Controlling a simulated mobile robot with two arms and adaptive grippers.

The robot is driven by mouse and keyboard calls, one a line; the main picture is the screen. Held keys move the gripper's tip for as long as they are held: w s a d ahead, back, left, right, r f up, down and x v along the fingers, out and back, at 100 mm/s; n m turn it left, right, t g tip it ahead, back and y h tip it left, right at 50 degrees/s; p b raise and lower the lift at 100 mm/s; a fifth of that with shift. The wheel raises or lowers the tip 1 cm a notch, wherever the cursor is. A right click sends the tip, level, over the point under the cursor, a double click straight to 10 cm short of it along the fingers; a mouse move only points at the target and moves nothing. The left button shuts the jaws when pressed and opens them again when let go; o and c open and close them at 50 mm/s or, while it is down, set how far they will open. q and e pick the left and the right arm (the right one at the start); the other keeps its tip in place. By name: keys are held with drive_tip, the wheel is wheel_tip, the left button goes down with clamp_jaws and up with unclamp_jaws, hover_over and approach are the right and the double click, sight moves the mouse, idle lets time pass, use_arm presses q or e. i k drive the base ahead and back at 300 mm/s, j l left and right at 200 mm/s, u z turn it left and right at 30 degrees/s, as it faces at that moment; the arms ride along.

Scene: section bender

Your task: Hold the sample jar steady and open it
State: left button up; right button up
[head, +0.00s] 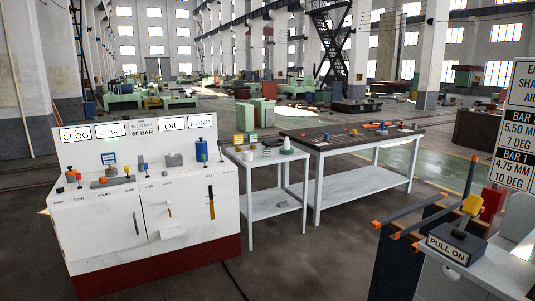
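No object is clearly marked as the sample jar. Several small items stand on a small white side table (262,162) in the middle. Among them is a pale, upright container (287,144) with green around its base, which could be a jar. A small whitish item (249,154) and a dark-topped item (267,150) stand to its left. They are too small to tell what they are or whether any has a lid. Neither of my grippers is in view.
A white control cabinet (160,215) with knobs and levers stands at left. The floor between is clear.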

sight(266, 153)
drive_tip(key=i+z, duration=0.15)
drive_tip(key=i+u, duration=0.3)
drive_tip(key=i, duration=0.6)
drive_tip(key=i+l+u, duration=0.1)
drive_tip(key=i+u, duration=0.15)
drive_tip(key=i, duration=0.65)
drive_tip(key=i+l+z, duration=0.1)
drive_tip(key=i+z, duration=0.25)
drive_tip(key=i, duration=0.3)
drive_tip(key=i+z, duration=0.3)
drive_tip(key=i, duration=0.35)
drive_tip(key=i+j+z, duration=0.35)
drive_tip(key=i, duration=0.25)
drive_tip(key=i+l+z, duration=0.1)
drive_tip(key=i+z, duration=0.65)
drive_tip(key=z, duration=0.15)
drive_tip(key=i+j+z, duration=0.15)
drive_tip(key=i+z, duration=0.3)
drive_tip(key=i+u, duration=0.15)
drive_tip(key=u, duration=0.35)
drive_tip(key=i+l+u, duration=0.1)
drive_tip(key=u, duration=0.4)
drive_tip(key=i+l+u, duration=0.15)
drive_tip(key=u, duration=0.35)
